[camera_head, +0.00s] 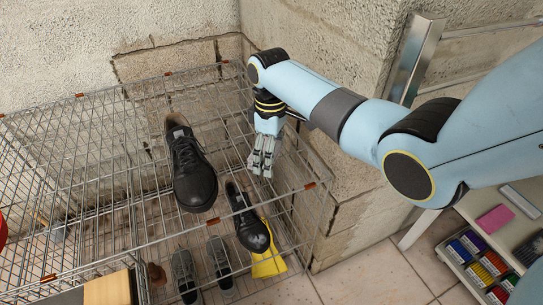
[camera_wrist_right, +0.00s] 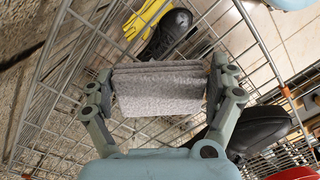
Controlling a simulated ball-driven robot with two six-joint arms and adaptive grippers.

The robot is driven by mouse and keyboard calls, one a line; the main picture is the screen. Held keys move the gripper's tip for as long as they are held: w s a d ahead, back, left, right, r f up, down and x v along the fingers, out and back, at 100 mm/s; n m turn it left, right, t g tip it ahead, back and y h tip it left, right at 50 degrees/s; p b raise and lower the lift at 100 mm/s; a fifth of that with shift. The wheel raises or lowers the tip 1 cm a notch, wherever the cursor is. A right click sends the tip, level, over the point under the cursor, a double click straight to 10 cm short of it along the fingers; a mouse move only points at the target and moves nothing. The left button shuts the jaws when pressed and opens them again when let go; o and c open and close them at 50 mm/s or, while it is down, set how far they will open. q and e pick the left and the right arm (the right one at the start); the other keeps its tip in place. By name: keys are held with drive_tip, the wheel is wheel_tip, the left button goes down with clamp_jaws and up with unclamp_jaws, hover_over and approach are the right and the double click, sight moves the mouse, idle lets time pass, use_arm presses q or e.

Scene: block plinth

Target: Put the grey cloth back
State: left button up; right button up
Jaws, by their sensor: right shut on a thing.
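The grey cloth (camera_wrist_right: 160,92) is a folded, textured bundle between the fingers of my right gripper in the right wrist view. My right gripper (camera_head: 262,158) is shut on it, with a finger against each end. In the head view this gripper points down over the right end of the wire rack (camera_head: 150,240), and the cloth cannot be made out there. My left gripper is not in view.
A black shoe (camera_head: 190,170) stands left of my right gripper. Another black shoe (camera_head: 248,222) and a yellow item (camera_head: 268,262) lie below it. Grey shoes (camera_head: 184,275) are lower down. A rough block wall (camera_head: 352,40) rises close behind my right arm.

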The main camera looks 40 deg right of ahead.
drive_tip(key=shift+f, duration=0.2)
drive_tip(key=shift+f, duration=0.2)
drive_tip(key=o, duration=0.8)
drive_tip(key=shift+r, duration=0.1)
drive_tip(key=r+p, duration=0.1)
drive_tip(key=r, duration=0.7)
drive_tip(key=r+p, duration=0.1)
drive_tip(key=r, duration=0.3)
drive_tip(key=shift+w+d+r+p, duration=0.1)
drive_tip(key=shift+w+d+p, duration=0.05)
drive_tip(key=shift+w+p, duration=0.2)
